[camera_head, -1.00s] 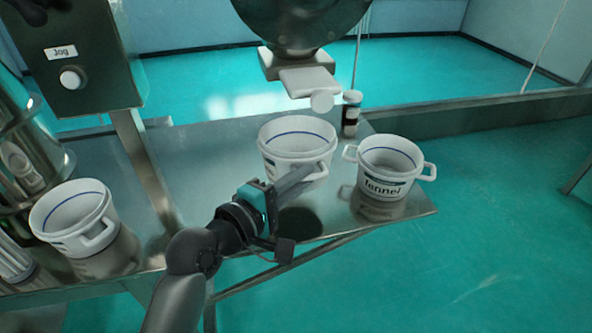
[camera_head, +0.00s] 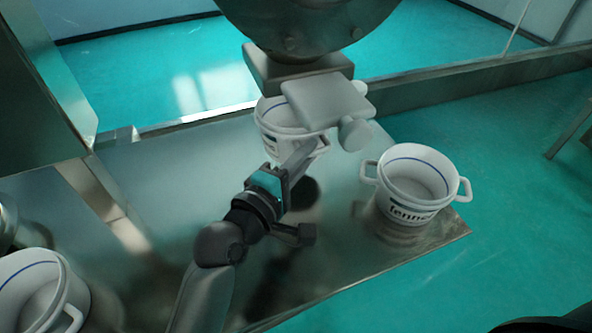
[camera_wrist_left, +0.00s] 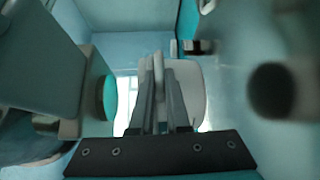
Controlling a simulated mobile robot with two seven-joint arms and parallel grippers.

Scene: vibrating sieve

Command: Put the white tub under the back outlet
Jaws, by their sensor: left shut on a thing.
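A white tub with a blue inner line (camera_head: 272,120) is in the middle of the head view, partly hidden behind the grey outlet spout (camera_head: 325,102). My left gripper (camera_head: 303,157) is shut on this tub at its near side. A dark shadow lies apart from it on the table, so it seems held above the top. In the left wrist view the shut fingers (camera_wrist_left: 158,95) have a white part between them. I cannot tell whether the tub is directly under the spout. My right gripper is not in view.
A white tub lettered "fennel" (camera_head: 415,185) stands at the right end of the steel table (camera_head: 150,165). Another white tub (camera_head: 35,290) is at the lower left, cut off. The round sieve body (camera_head: 305,25) hangs above the spout. The table between them is clear.

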